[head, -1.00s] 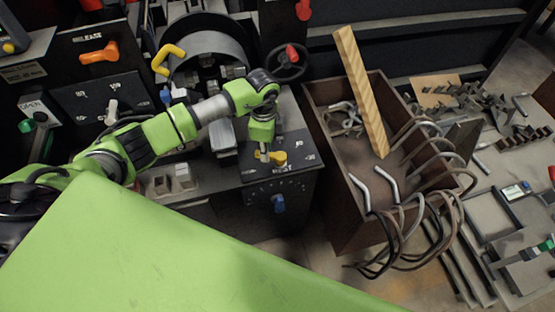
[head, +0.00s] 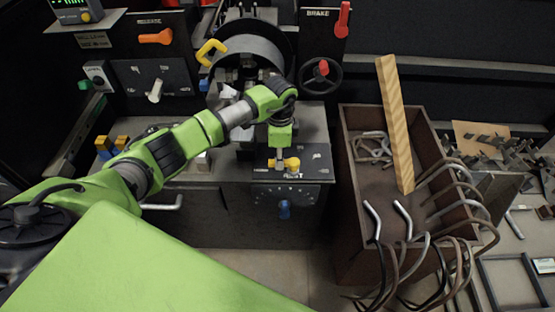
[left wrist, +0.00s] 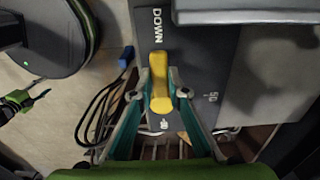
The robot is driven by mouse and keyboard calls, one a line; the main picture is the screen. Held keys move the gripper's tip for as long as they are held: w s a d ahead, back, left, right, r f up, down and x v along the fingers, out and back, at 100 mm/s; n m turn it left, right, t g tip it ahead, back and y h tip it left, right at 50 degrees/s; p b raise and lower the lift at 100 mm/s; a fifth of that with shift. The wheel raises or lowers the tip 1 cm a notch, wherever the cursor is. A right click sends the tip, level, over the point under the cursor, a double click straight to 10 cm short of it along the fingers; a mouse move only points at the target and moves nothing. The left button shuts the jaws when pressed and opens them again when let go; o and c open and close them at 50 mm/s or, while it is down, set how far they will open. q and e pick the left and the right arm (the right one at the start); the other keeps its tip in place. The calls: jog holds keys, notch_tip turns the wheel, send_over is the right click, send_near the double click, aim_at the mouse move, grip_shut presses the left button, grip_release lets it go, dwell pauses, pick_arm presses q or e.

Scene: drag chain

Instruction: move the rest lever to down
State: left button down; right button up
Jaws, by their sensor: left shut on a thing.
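The rest lever is a yellow lever (head: 292,163) on the dark panel labelled REST, at the front of the console. My left gripper (head: 279,160) reaches down to it from above. In the left wrist view the lever (left wrist: 160,88) lies between the two teal-edged fingers of my left gripper (left wrist: 158,78), which is shut on it. The lever's far end points toward the word DOWN, printed near the panel's edge. Part of the lever is hidden by the fingers in the head view.
A blue knob (head: 284,209) sits on the console front below the lever. A red-handled brake wheel (head: 321,75) and a drum (head: 250,55) stand behind. A brown crate (head: 350,190) with bent rods and a wooden plank (head: 393,120) stands to the right.

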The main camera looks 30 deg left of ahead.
pick_arm(q)
jog(key=c, duration=2)
grip_release()
jog(key=shift+o, duration=0.2)
notch_tip(320, 180, up, 12)
